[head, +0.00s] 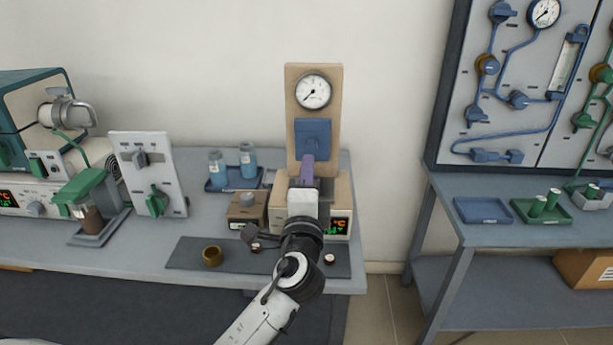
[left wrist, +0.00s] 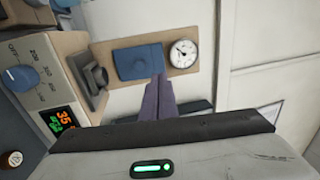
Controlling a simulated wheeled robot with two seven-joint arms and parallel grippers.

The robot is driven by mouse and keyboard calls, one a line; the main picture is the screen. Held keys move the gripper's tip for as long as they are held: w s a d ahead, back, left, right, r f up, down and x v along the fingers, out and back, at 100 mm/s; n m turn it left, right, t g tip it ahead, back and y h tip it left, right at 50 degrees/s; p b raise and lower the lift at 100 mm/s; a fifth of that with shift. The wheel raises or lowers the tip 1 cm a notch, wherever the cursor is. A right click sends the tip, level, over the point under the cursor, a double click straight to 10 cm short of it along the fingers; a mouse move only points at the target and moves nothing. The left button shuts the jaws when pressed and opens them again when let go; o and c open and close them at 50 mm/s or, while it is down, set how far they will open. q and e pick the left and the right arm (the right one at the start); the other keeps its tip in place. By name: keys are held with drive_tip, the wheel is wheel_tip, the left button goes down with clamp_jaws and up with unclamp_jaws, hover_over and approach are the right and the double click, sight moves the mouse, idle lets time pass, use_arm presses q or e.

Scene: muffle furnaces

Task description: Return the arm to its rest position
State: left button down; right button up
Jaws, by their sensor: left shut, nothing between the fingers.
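My left arm reaches up from the bottom of the head view. Its gripper (head: 308,170), with purple-grey fingers, is shut and empty in front of the tan furnace unit (head: 281,192). In the left wrist view the closed fingers (left wrist: 159,98) point towards the blue plate (left wrist: 138,63) on the tan panel. In the head view the blue plate (head: 313,132) sits under a round gauge (head: 313,92). The fingertips overlap its lower edge in the picture; I cannot tell whether they touch it. My gripper and wrist hide the unit's middle. My right gripper is not in view.
A dark mat (head: 190,252) in front of the unit bears a brass cup (head: 212,256) and small items. Blue bottles stand in a tray (head: 234,184) behind left. A white switch panel (head: 148,174) is further left. The right table (head: 450,207) holds trays, beyond a floor gap.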

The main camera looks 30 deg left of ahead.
use_arm(q)
drive_tip(key=shift+s+d+f, duration=0.1)
drive_tip(key=shift+s+d, duration=0.25)
drive_tip(key=shift+s, duration=0.2)
drive_tip(key=s+f+n+g+h, duration=0.2)
drive_tip(key=s+f+n+g, duration=0.2)
drive_tip(key=s+f, duration=0.45)
drive_tip(key=s+f+n+g+h, duration=0.3)
drive_tip(key=s+f, duration=0.2)
drive_tip(key=f, duration=0.6)
drive_tip(key=s+d+f+n+g+h, duration=0.1)
drive_tip(key=s+d+f+g+h, duration=0.3)
drive_tip(key=s, duration=0.4)
drive_tip(key=s+d+f+n+g+h, duration=0.1)
drive_tip(key=s+d+f+n+g, duration=0.1)
drive_tip(key=s+d+f, duration=0.5)
drive_tip(key=w+d+f+t+h, duration=0.2)
drive_tip(key=d+f+t+h, duration=0.1)
drive_tip(key=d+f, duration=0.3)
drive_tip(key=shift+w+f+t, duration=0.15)
drive_tip(key=shift+f+t, duration=0.55)
drive_tip(key=shift+f, duration=0.2)
